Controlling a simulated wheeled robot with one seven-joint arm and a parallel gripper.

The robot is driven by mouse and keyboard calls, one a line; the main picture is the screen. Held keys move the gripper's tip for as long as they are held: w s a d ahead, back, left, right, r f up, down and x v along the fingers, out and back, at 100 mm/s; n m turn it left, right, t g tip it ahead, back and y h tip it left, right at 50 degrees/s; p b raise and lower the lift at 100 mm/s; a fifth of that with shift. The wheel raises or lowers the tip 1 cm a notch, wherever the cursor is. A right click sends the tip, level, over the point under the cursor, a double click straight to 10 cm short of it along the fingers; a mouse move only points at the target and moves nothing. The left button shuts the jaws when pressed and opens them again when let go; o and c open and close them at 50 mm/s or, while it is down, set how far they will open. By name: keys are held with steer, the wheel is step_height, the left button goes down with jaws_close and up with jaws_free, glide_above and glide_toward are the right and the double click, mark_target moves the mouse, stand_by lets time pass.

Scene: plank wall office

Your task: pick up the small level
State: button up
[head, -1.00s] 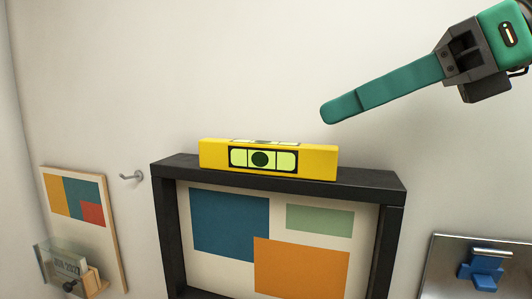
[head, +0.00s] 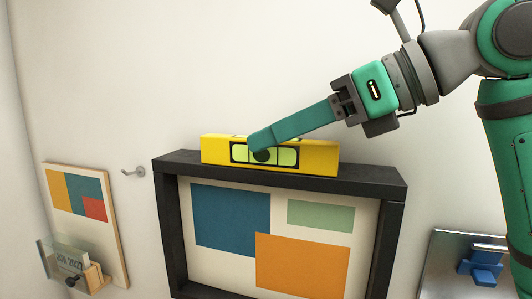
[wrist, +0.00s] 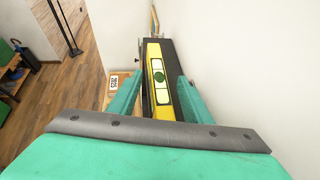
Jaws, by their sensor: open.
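The small level (head: 219,152) is a yellow bar with a green vial window, lying on the top edge of a black picture frame (head: 375,180). In the head view my gripper (head: 262,140) reaches in from the upper right, and its near finger covers part of the vial window. In the wrist view the level (wrist: 157,80) lies lengthwise between the two green fingers of my gripper (wrist: 155,95), which are apart. Gaps show on both sides of it. The far finger is hidden in the head view.
The frame hangs against a white wall (head: 100,80). A metal hook (head: 132,171) is on the wall to its left, beside a smaller picture (head: 80,205). A metal panel with a blue object (head: 480,267) is at the lower right.

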jaws_close()
